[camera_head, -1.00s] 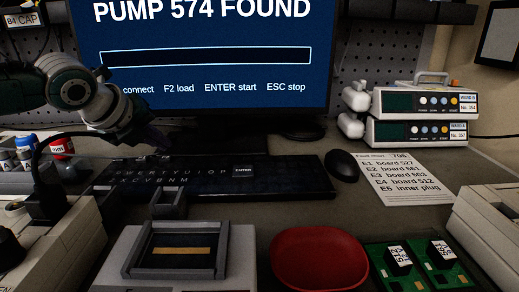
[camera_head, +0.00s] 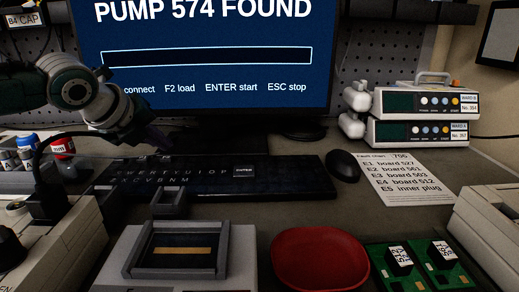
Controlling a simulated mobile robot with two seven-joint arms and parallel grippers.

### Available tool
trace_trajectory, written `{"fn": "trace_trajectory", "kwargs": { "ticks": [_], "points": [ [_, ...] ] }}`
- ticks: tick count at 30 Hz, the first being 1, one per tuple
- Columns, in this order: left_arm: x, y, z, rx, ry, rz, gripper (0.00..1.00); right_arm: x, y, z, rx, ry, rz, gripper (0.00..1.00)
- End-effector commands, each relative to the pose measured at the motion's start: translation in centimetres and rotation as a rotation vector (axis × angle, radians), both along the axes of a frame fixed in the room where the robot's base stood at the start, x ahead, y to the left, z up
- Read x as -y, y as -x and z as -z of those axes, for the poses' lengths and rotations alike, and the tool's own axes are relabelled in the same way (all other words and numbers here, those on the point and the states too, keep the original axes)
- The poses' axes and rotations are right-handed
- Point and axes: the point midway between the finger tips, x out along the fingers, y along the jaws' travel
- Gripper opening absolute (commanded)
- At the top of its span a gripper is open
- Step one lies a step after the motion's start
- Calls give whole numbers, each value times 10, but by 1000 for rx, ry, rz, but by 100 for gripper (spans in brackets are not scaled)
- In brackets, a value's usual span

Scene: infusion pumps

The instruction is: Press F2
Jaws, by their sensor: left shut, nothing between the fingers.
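The dark keyboard (camera_head: 285,181) lies on the desk below the monitor, with letter keys and a marked ENTER key. A few small keys with faint labels show along its upper left edge; I cannot read which one is F2. My left gripper (camera_head: 160,143) comes in from the left and is shut and empty. Its fingertips are just above the keyboard's upper left edge, near those small keys; I cannot tell whether they touch. The monitor (camera_head: 205,75) reads "PUMP 574 FOUND" above an empty bar and a line including "F2 load". My right gripper is not in view.
A mouse (camera_head: 343,166) and a fault chart sheet (camera_head: 400,180) lie right of the keyboard. Two stacked pumps (camera_head: 400,131) stand behind. A red bowl (camera_head: 320,260), a grey socketed device (camera_head: 240,240) and green boards (camera_head: 415,278) are in front. Small bottles (camera_head: 62,146) stand left.

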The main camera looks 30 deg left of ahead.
Motion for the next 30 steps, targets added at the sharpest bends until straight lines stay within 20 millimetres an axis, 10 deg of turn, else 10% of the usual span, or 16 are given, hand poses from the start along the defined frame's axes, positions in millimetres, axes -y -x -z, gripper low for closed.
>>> {"fn": "trace_trajectory", "kwargs": {
  "ticks": [30],
  "points": [
    [0,0,11,0,0,0,0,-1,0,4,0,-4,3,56]
  ]
}}
